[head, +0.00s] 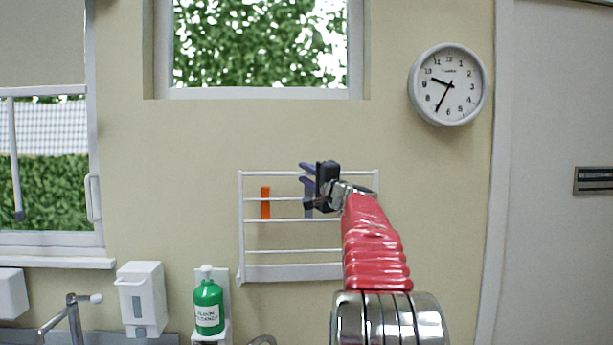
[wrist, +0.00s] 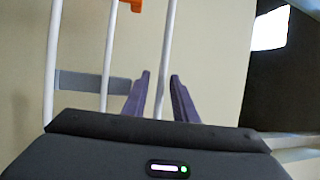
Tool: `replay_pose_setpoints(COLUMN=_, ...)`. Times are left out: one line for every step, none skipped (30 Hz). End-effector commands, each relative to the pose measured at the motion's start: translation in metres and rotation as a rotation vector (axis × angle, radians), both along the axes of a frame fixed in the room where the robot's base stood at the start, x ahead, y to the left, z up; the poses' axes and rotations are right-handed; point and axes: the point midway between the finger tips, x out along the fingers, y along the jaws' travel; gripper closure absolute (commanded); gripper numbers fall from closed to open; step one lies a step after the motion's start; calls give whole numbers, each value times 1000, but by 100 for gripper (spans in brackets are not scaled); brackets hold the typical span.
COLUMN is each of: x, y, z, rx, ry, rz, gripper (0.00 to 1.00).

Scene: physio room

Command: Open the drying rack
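The drying rack (head: 291,272) is a white frame with several thin horizontal rails, mounted on the beige wall. It looks folded flat against the wall. My gripper (head: 304,174) is at its upper right part, its two purple fingers apart, one above and one below the line of the top rail. In the wrist view, one white rail (wrist: 168,45) runs between the open fingers (wrist: 160,76). I cannot tell whether either finger touches it. My arm hides the rack's lower right part.
An orange strip (head: 265,203) hangs on the rack; a grey strip (head: 308,202) hangs just below my fingers and also shows in the wrist view (wrist: 88,82). A green bottle (head: 208,305) and white dispenser (head: 142,300) are at lower left. A clock (head: 447,84) hangs upper right.

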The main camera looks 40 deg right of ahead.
Motion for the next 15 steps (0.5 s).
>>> replay_pose_setpoints(x=0, y=0, z=0, rx=0, ry=0, rz=0, gripper=78)
replay_pose_setpoints(x=-1, y=0, z=0, rx=0, ry=0, rz=-1, gripper=80)
replay_pose_setpoints(x=-1, y=-1, z=0, rx=0, ry=0, rz=-1, gripper=83)
replay_pose_setpoints(x=-1, y=-1, z=0, rx=0, ry=0, rz=-1, gripper=85)
replay_pose_setpoints(x=-1, y=-1, z=0, rx=0, ry=0, rz=-1, gripper=88)
replay_pose_setpoints(x=-1, y=-1, z=0, rx=0, ry=0, rz=-1, gripper=90)
replay_pose_setpoints(x=-1, y=-1, z=0, rx=0, ry=0, rz=-1, gripper=92)
replay_pose_setpoints(x=-1, y=-1, z=0, rx=0, ry=0, rz=-1, gripper=95)
replay_pose_setpoints(x=-1, y=-1, z=0, rx=0, ry=0, rz=-1, gripper=97)
replay_pose_setpoints(x=-1, y=-1, z=0, rx=0, ry=0, rz=-1, gripper=99)
replay_pose_setpoints(x=-1, y=-1, z=0, rx=0, ry=1, rz=-1, gripper=100)
replay_pose_setpoints(x=-1, y=-1, z=0, rx=1, ry=1, rz=-2, gripper=100)
replay_pose_setpoints(x=-1, y=-1, z=-1, rx=1, ry=1, rz=-2, gripper=100)
replay_pose_setpoints(x=-1, y=-1, z=-1, rx=1, ry=1, rz=-2, gripper=100)
replay_pose_setpoints(x=-1, y=-1, z=-1, rx=1, ry=1, rz=-2, gripper=100)
